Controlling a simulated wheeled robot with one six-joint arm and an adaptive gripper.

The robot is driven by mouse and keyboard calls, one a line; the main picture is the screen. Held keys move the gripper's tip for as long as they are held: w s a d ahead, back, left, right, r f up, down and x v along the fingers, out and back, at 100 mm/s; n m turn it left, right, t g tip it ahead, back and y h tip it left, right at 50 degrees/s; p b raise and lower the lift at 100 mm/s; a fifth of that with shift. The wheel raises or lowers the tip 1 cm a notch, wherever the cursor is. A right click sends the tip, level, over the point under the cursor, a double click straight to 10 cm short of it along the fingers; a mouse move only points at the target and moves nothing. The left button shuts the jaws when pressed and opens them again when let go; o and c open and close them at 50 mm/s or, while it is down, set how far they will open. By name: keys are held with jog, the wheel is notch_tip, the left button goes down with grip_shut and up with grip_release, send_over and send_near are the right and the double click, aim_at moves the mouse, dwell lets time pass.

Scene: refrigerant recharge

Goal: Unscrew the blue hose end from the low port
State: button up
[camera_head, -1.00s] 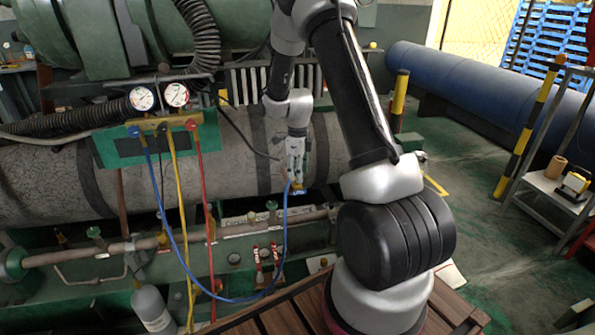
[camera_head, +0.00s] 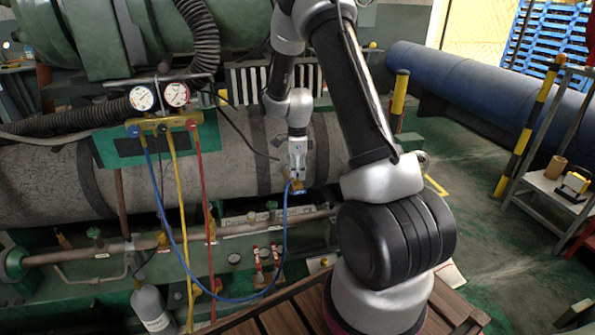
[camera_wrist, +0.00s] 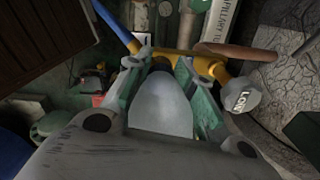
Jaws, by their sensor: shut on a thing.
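My gripper (camera_head: 297,176) points down at the low port in front of the grey tank. In the wrist view its two green-grey fingers (camera_wrist: 160,75) are closed around a dark part at the hose end. The blue hose (camera_head: 285,235) hangs in a loop from the gauge manifold and rises to just under my gripper. It also shows in the wrist view (camera_wrist: 114,24), running to the fingers. A brass fitting (camera_wrist: 182,63) lies just beyond the fingertips. A grey tag marked LOW (camera_wrist: 240,96) is to its right. The fingers partly hide the joint, so I cannot tell how far it is threaded.
The gauge manifold (camera_head: 165,122) with two dials, a yellow hose (camera_head: 181,215) and a red hose (camera_head: 204,180) is at the left. A grey bottle (camera_head: 151,310) stands below it. Copper pipework (camera_head: 100,250) crosses under the tank (camera_head: 45,185). A shelf cart (camera_head: 550,190) is far right.

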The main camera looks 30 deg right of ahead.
jog(key=n, duration=0.3)
jog(key=shift+n, duration=0.3)
jog(key=n, duration=0.3)
jog(key=shift+n, duration=0.3)
